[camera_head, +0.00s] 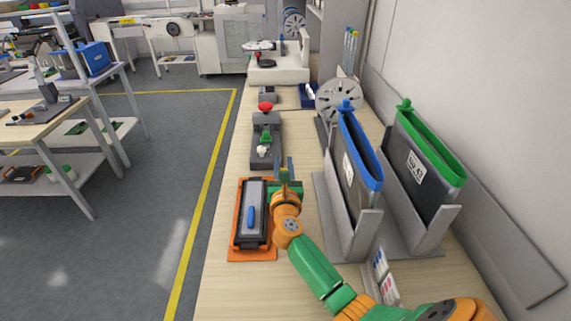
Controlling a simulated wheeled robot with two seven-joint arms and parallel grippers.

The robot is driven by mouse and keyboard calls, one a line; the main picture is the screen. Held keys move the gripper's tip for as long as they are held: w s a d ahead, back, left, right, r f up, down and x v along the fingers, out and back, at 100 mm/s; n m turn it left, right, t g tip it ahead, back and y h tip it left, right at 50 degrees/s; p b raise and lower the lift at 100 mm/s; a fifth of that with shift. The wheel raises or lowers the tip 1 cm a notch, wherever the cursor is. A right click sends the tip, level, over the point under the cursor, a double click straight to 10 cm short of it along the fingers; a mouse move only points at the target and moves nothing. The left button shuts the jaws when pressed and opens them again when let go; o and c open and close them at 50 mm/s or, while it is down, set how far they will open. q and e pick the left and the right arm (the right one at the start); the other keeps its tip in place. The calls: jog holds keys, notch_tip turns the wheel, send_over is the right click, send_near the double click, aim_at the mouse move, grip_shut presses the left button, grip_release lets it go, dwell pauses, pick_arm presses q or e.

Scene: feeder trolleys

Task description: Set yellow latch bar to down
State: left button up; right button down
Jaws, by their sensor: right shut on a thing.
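My right gripper (284,168) is at the upper right corner of the orange tray (251,254). Its jaws are shut on a small part, which looks like the yellow latch bar but is mostly hidden by the fingers. I cannot tell the bar's position. In the orange tray lies a dark case (253,196) with a blue handle (250,217) on its grey top. My left gripper is not in view.
A dark fixture with a red knob (265,107) stands beyond the tray. To the right, grey holders carry a blue-topped pouch (357,175) and a green-topped pouch (425,165). A grey reel (338,99) stands behind them. The bench's left edge is close to the tray.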

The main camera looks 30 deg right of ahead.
jog(key=a+n, duration=0.1)
jog(key=w+n+p, duration=0.1)
jog(key=n, duration=0.1)
jog(key=shift+a+r, duration=0.4)
jog(key=shift+w+a+n+p, duration=0.2)
jog(key=shift+w+a+n, duration=0.25)
jog(key=shift+n, duration=0.35)
jog(key=shift+w+a+n+p, duration=0.2)
jog(key=shift+a+n, duration=0.35)
jog(key=shift+n, duration=0.25)
jog(key=c, duration=0.8)
grip_release()
jog(key=shift+o, duration=0.2)
jog(key=v, duration=0.7)
jog(key=shift+s+p, duration=0.1)
jog(key=shift+p, duration=0.2)
